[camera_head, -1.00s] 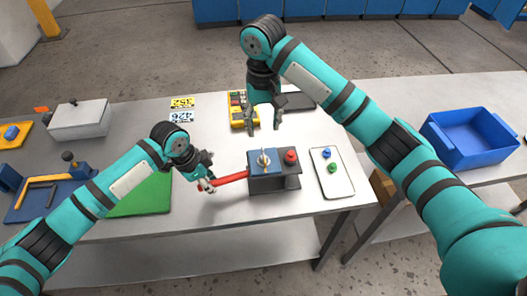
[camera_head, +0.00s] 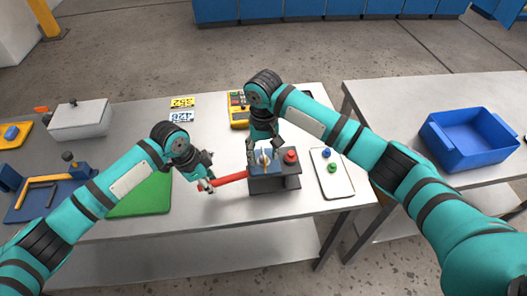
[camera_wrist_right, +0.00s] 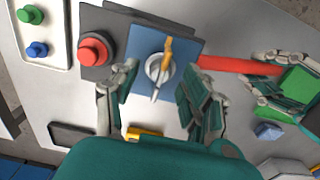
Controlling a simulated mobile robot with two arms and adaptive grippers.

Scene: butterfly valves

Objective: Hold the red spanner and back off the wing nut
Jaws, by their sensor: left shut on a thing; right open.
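The red spanner (camera_head: 232,178) reaches from my left gripper (camera_head: 207,184) to the blue-topped block (camera_head: 260,184); it also shows in the wrist view (camera_wrist_right: 235,64). My left gripper is shut on the spanner's outer end. The wing nut (camera_wrist_right: 159,69), silver with one yellow-orange wing, stands on the blue plate (camera_wrist_right: 135,42); in the head view it partly shows (camera_head: 264,160). My right gripper (camera_wrist_right: 158,82) is open above the block, its fingers on either side of the wing nut, apart from it as far as I can tell. The spanner's inner end is hidden.
A red button (camera_head: 290,156) sits on the block beside the plate. To its right is a white tray (camera_head: 334,185) with blue and green knobs. A yellow device (camera_head: 237,110) stands behind, a green mat (camera_head: 140,203) lies left. The table in front of the number cards is clear.

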